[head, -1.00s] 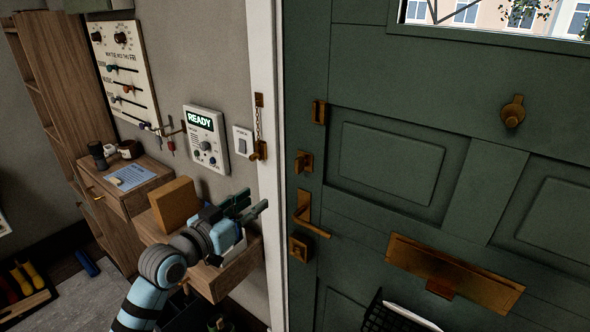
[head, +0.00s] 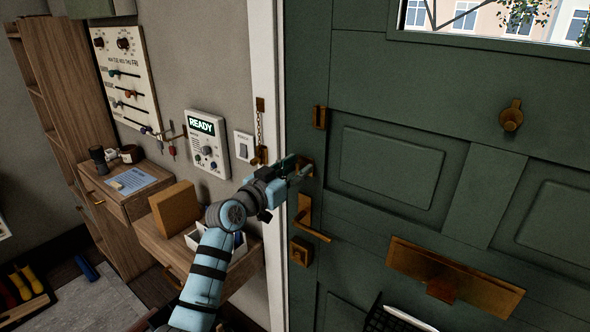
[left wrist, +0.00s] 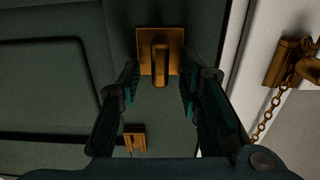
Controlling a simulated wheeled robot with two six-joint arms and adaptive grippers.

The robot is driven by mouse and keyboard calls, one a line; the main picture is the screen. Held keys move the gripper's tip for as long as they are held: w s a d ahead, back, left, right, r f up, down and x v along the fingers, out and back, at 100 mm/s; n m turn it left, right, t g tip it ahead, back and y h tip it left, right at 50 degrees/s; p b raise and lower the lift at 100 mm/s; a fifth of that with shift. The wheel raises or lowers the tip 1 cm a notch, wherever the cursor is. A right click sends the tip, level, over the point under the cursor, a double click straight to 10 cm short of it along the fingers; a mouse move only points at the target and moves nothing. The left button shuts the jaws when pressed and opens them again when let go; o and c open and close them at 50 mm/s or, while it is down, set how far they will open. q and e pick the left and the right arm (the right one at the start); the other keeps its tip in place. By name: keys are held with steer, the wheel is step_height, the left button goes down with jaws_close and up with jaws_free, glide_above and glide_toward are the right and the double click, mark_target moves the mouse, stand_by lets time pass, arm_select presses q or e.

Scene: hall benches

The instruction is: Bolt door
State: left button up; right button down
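The green door (head: 395,185) is shut against its white frame. Its brass bolt plate with a turn knob (left wrist: 160,52) sits near the door's left edge, above the brass lever handle (head: 312,226). In the head view my gripper mostly covers that plate. My left gripper (head: 298,170) is at the plate, its fingers pointing at the door. In the left wrist view the gripper (left wrist: 160,88) is open, with one finger on each side of the knob and a gap on both sides. I cannot tell how close the tips are to the plate. My right gripper is not in view.
A door chain (head: 260,130) hangs on the frame beside my gripper, and its slot plate (head: 319,117) is on the door above. A lower lock (head: 301,251) and a letter flap (head: 455,277) are on the door. A wall panel reading READY (head: 207,143) and a wooden shelf stand left.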

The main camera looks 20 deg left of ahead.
arm_select(q)
steer(key=shift+c, duration=0.3)
jaws_close()
steer(key=shift+n, duration=0.4)
steer(key=shift+w+a+n+p, duration=0.15)
steer(key=shift+n+p, duration=0.6)
steer(key=shift+n, duration=0.45)
steer(key=n+p, duration=0.1)
steer(key=n, duration=0.4)
steer(key=n+p, duration=0.2)
steer(key=n, duration=0.3)
steer(key=f+n+p, duration=0.1)
steer(key=n+p, duration=0.1)
steer(key=n, duration=0.2)
steer(key=shift+w+a+n, duration=0.1)
steer(key=shift+a+n, duration=0.25)
steer(key=shift+n, duration=0.05)
steer(key=shift+f, duration=0.1)
